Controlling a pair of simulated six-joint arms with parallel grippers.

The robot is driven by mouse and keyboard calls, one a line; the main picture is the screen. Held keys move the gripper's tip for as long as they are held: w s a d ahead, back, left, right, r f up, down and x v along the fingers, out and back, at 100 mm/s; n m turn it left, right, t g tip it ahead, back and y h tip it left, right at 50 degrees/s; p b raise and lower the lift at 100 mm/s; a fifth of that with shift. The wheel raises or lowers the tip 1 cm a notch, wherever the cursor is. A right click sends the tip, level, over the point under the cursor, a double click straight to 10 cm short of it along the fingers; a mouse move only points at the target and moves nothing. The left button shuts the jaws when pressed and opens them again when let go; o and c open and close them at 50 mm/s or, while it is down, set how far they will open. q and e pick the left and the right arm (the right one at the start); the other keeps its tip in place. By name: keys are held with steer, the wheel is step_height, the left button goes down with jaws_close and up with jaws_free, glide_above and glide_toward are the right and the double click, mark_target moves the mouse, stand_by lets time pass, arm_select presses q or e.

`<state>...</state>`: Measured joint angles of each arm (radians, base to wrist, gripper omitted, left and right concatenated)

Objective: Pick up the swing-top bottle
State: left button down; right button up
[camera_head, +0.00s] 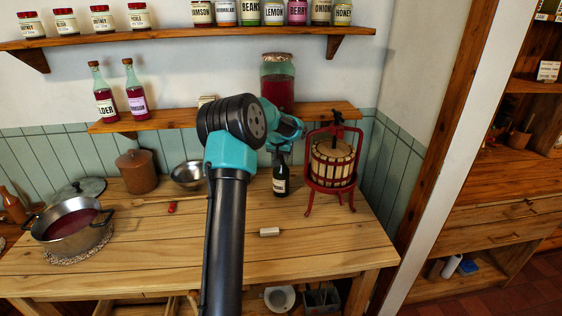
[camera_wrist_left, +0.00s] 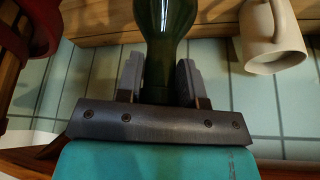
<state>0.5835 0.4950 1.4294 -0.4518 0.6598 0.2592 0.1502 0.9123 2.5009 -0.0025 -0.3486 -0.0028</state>
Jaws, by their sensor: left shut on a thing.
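The swing-top bottle (camera_head: 281,182) is dark with a pale label, upright over the table beside the red press. My left gripper (camera_head: 281,155) is around its upper part, and the bottle's top is hidden by the gripper in the head view. In the left wrist view the dark green glass of the bottle (camera_wrist_left: 167,25) runs between the two grey fingers of my left gripper (camera_wrist_left: 158,78), which are shut on it. I cannot tell whether the bottle's base touches the table. My right gripper is not in view.
The red fruit press (camera_head: 332,165) stands close on the right. A shelf (camera_head: 185,118) with bottles and a large jar (camera_head: 277,82) is behind. A metal bowl (camera_head: 187,175), a brown crock (camera_head: 137,172) and a pot (camera_head: 70,222) stand left. The table's front is mostly clear.

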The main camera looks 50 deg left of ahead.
arm_select(q)
steer(key=shift+r, duration=0.25)
steer(key=shift+r, duration=1.5)
steer(key=shift+s+d+r, duration=0.1)
steer(key=shift+d+r, duration=0.05)
steer(key=s+d+r, duration=0.1)
steer(key=s+d, duration=0.8)
steer(key=d, duration=0.3)
steer(key=shift+s+d+r, duration=0.15)
steer(key=shift+s, duration=0.1)
steer(key=shift+d, duration=0.1)
stand_by(0.3)
